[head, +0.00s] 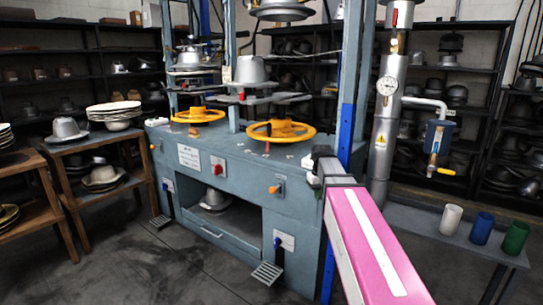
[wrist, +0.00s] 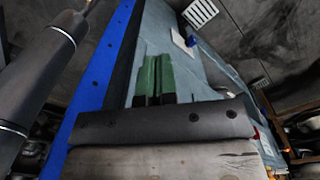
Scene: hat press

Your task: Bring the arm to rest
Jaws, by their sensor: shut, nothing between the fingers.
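My gripper (wrist: 155,80) shows in the wrist view as two green fingers lying side by side, shut with nothing between them. In the head view my pink and white arm reaches up from the lower right towards the right side of the blue-grey hat press (head: 240,160). The fingers cannot be made out there. In the wrist view the fingers lie in front of the press's blue-grey side (wrist: 190,75). I cannot tell whether they touch it.
A grey vertical pipe (head: 384,130) with a gauge stands close right of my arm. A blue-edged post (head: 347,125) rises beside it. A low table (head: 455,238) at right holds white, blue and green cups. Wooden tables stand left. The floor at front left is clear.

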